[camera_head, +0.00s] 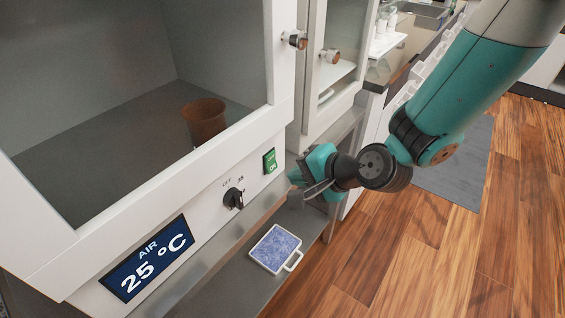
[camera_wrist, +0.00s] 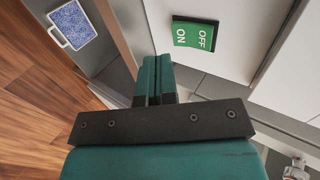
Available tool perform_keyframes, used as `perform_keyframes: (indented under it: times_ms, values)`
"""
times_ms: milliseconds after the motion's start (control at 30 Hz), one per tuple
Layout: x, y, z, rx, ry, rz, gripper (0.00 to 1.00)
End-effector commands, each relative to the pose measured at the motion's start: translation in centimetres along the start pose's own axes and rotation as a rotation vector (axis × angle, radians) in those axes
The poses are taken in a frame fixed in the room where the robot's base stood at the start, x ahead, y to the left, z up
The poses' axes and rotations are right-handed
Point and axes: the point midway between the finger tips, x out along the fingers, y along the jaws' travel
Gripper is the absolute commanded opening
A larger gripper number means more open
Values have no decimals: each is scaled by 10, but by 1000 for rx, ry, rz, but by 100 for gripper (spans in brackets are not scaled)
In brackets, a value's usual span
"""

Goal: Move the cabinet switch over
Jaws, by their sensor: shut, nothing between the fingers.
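The cabinet switch is a green rocker marked ON and OFF on the cabinet's white front panel. In the head view the switch (camera_head: 269,161) is right of a black rotary knob (camera_head: 234,198). In the wrist view the switch (camera_wrist: 195,33) is beyond my fingertips and slightly to their right. My gripper (camera_head: 298,178) is just right of the switch in the head view, apart from it. In the wrist view my gripper (camera_wrist: 157,72) has its two teal fingers together, with nothing between them.
A display (camera_head: 148,260) reads AIR 25 °C at the panel's lower left. A blue-topped tray with a handle (camera_head: 275,248) lies on the grey ledge below. A brown cup (camera_head: 205,120) stands inside the cabinet behind the glass. Wooden floor is open at right.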

Motion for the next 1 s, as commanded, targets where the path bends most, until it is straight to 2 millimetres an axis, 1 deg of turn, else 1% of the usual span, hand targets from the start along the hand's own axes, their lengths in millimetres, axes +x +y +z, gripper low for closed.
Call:
perform_keyframes:
  times_ms: [33, 100, 200, 300, 700, 800, 1000]
  values:
    - [8, -4, 1, -4, -2, 0, 0]
    - [17, -10, 1, -3, -2, 0, 0]
    - [28, -15, 1, -2, -2, 0, 0]
    - [34, -18, 0, -1, -1, 1, 0]
    - [37, -19, 0, 0, 0, 1, 0]
    - [42, -20, 0, -1, -1, 1, 0]
    - [41, -20, 0, -1, -1, 0, 0]
